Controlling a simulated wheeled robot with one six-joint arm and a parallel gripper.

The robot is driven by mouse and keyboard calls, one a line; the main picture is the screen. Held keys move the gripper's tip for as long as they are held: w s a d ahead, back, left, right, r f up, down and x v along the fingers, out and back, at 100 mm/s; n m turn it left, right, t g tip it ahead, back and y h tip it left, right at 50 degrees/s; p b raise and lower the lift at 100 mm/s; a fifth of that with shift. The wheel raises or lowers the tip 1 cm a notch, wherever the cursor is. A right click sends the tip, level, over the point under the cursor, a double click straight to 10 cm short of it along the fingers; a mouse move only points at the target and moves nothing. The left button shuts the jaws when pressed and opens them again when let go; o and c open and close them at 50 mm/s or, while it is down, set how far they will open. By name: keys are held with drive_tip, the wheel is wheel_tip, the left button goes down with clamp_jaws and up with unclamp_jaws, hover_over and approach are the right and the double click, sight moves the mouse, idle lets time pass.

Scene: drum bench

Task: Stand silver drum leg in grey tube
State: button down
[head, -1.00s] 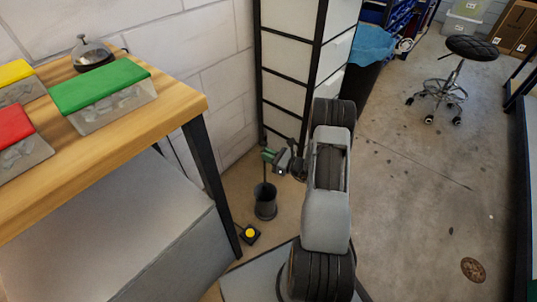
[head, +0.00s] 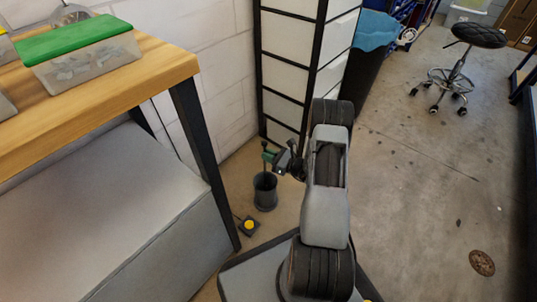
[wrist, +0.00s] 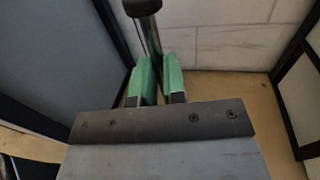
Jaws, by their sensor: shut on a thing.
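My gripper (head: 269,157) has green fingers and is shut on the silver drum leg (head: 263,170), a thin rod held roughly upright. The grey tube (head: 265,194) is a dark open-topped cylinder standing on the floor, directly below my gripper. The leg's lower part goes down to the tube's mouth and seems to be inside it; its bottom end is hidden. In the wrist view, the leg (wrist: 143,8) shows above the green fingers (wrist: 158,84). The tube cannot be made out there.
A wooden bench (head: 110,85) with a green-lidded box (head: 85,50) stands at left, its black leg (head: 202,145) near the tube. A yellow-buttoned black box (head: 249,226) lies on the floor by the tube. A black-framed white cabinet (head: 288,85) stands behind. Open floor lies at right.

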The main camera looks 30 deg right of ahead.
drive_tip(key=shift+f+b, duration=0.7)
drive_tip(key=shift+f, duration=1.25)
drive_tip(key=shift+f, duration=0.1)
drive_tip(key=c, duration=1.1)
unclamp_jaws()
drive_tip(key=p+v, duration=0.4)
drive_tip(key=v, duration=1)
